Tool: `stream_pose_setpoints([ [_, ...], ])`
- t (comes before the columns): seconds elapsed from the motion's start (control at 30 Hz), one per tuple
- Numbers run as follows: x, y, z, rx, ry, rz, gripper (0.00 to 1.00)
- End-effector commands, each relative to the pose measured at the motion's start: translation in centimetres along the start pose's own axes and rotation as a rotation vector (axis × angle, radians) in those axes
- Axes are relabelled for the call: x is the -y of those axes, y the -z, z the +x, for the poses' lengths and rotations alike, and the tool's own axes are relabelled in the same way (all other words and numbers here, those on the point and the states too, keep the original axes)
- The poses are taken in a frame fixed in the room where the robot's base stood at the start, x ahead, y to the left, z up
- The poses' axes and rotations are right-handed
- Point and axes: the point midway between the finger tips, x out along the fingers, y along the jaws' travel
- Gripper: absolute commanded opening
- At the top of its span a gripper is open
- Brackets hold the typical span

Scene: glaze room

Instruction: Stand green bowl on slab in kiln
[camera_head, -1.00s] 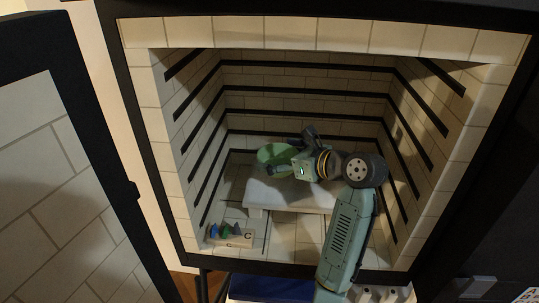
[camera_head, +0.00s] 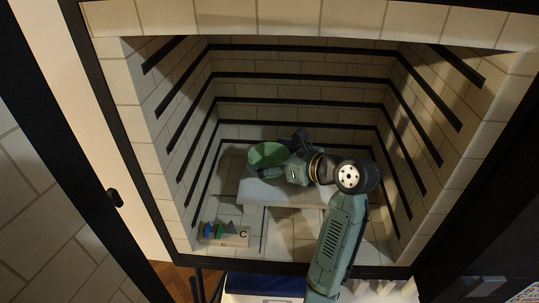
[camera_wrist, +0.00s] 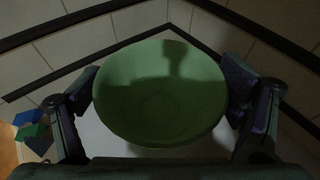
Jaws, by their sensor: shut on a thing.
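The green bowl (camera_head: 266,155) is inside the kiln (camera_head: 300,90), over the left back part of the pale slab (camera_head: 262,192). In the wrist view the bowl (camera_wrist: 160,95) faces the camera with its open side and looks empty. My gripper (camera_head: 282,155) reaches in from the right. In the wrist view my gripper's fingers (camera_wrist: 162,97) press on the bowl's left and right sides. I cannot tell whether the bowl's base touches the slab. The slab's surface (camera_wrist: 98,135) shows beside and below the bowl in the wrist view.
A small block marked C with several coloured cones (camera_head: 226,234) stands on the kiln floor at the front left. Dark element bars line the kiln walls. The kiln door (camera_head: 60,200) stands open at the left.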

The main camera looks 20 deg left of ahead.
Motion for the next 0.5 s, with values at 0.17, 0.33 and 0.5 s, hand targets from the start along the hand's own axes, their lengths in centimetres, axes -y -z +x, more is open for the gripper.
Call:
stream_pose_setpoints([
  [0.17, 0.01, 0.1, 0.05, 0.0, 0.0, 0.0, 0.97],
  [0.33, 0.01, 0.09, 0.05, 0.0, 0.0, 0.0, 1.0],
  [0.5, 0.01, 0.07, 0.05, 0.0, 0.0, 0.0, 1.0],
])
